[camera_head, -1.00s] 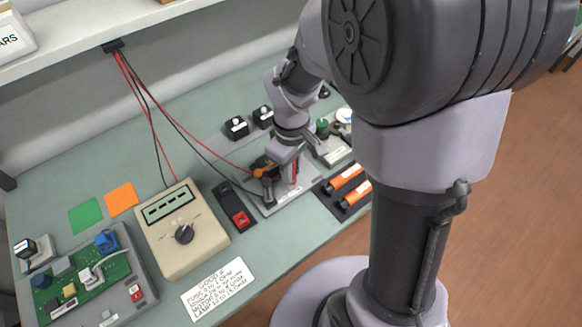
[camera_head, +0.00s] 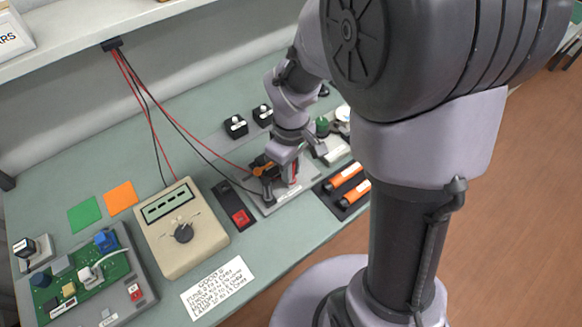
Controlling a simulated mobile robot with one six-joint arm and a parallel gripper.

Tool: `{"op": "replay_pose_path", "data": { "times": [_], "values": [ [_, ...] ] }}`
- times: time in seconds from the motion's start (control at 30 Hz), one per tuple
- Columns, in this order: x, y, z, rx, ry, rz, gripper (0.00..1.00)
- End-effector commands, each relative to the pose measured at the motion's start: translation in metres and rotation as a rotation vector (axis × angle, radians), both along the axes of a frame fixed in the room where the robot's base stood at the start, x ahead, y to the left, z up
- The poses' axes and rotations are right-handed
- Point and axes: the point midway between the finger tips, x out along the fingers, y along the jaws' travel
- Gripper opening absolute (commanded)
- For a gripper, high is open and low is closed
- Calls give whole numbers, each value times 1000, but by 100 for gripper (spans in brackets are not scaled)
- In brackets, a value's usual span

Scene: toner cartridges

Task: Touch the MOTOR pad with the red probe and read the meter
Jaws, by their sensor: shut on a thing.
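My gripper (camera_head: 290,164) is low over the grey plate (camera_head: 272,207) at the middle of the bench. It is shut on the red probe (camera_head: 293,174), which points down towards the plate. My gripper and wrist hide part of the probe, and I cannot tell whether its tip touches. A red lead and a black lead run from the wall bracket to this spot. The beige meter (camera_head: 205,252) stands to the left, with a green display (camera_head: 168,206) and a black dial (camera_head: 183,233). The display is too small to read. I cannot make out which pad is MOTOR.
A black block with a red switch (camera_head: 241,217) sits between meter and plate. Orange cylinders (camera_head: 345,175) lie in a dark tray to the right. A green circuit board (camera_head: 75,282) is at the far left.

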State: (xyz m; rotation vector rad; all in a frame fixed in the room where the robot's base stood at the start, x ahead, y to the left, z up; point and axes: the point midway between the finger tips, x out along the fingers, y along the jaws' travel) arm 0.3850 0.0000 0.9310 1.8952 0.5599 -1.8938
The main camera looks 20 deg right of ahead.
Motion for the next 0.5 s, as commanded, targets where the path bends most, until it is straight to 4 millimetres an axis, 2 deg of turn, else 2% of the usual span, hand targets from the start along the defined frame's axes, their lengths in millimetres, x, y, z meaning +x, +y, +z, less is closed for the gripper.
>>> {"op": "replay_pose_path", "data": {
  "times": [0.5],
  "values": [
    [0,0,-7,0,0,0,0]
  ]
}}
